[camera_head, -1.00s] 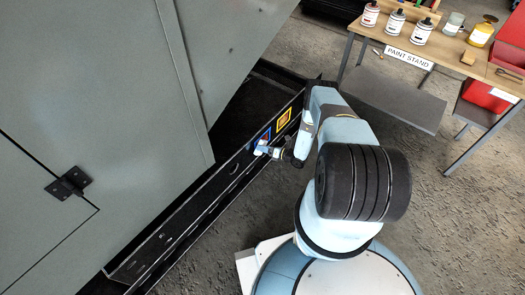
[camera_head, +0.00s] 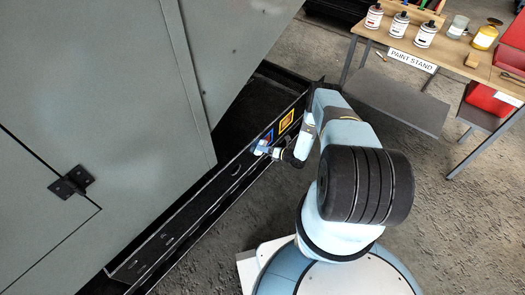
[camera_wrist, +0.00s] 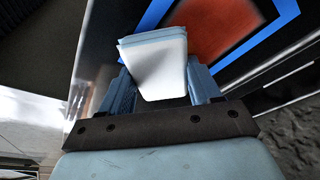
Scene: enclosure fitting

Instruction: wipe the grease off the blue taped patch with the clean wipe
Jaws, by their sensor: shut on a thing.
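The blue taped patch (camera_wrist: 285,12) fills the upper right of the wrist view, a blue tape border around a reddish-brown surface. In the head view the blue patch (camera_head: 268,137) shows small on the dark rail. My gripper (camera_wrist: 160,85) is shut on the clean wipe (camera_wrist: 158,62), a folded white pad with a light blue back layer. The wipe is at the lower left side of the patch in the wrist view; I cannot tell whether it touches the surface. In the head view my gripper (camera_head: 262,150) is beside the patch, partly covering it.
A yellow taped patch (camera_head: 286,116) is just beyond the blue one on the dark rail (camera_head: 215,190). A large grey-green enclosure (camera_head: 100,110) stands at left. The paint stand (camera_head: 455,62) with cans and jars is at upper right. Open floor lies between.

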